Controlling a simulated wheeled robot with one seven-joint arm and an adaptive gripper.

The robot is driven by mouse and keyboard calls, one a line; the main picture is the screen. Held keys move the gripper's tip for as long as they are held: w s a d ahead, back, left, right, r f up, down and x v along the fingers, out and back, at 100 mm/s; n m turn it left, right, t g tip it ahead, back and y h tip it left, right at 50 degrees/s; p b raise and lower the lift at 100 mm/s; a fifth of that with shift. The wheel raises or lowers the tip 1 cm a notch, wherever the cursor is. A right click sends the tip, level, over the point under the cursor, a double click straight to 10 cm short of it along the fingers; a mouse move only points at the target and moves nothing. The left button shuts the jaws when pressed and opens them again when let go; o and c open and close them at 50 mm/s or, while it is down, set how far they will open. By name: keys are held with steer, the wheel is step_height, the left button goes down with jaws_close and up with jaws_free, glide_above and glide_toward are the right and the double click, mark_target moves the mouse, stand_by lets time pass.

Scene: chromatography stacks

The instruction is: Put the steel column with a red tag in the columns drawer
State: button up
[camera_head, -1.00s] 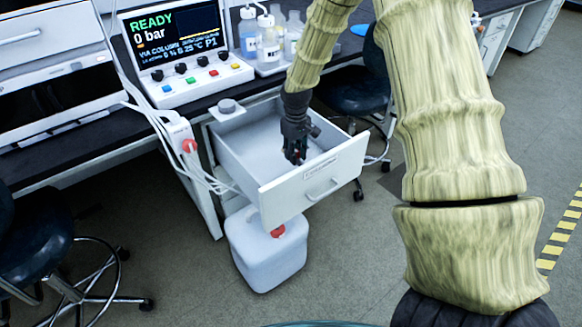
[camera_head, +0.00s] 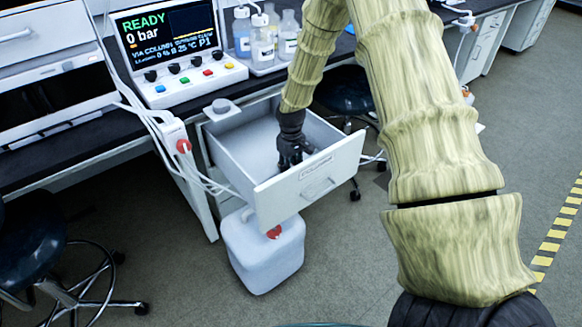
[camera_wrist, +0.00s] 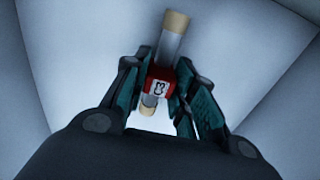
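The steel column (camera_wrist: 171,45), with pale tan ends and a red tag (camera_wrist: 160,83) around it, shows in the wrist view. It lies tilted in the picture between the fingers of my gripper (camera_wrist: 162,80). The fingers appear to touch the tag on both sides. In the head view my gripper (camera_head: 290,158) is inside the pulled-out columns drawer (camera_head: 315,182), close behind its labelled front. The column cannot be made out in the head view. Whether it touches the drawer floor I cannot tell.
A white jug with a red cap (camera_head: 262,255) stands on the floor under the drawer. An instrument with a screen (camera_head: 180,55) and several bottles stand on the bench. Stools stand on either side.

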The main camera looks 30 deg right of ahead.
steer(key=o, duration=0.4)
steer(key=shift+r, duration=0.15)
step_height(320, 180, up, 12)
steer(key=p, duration=0.2)
stand_by(0.5)
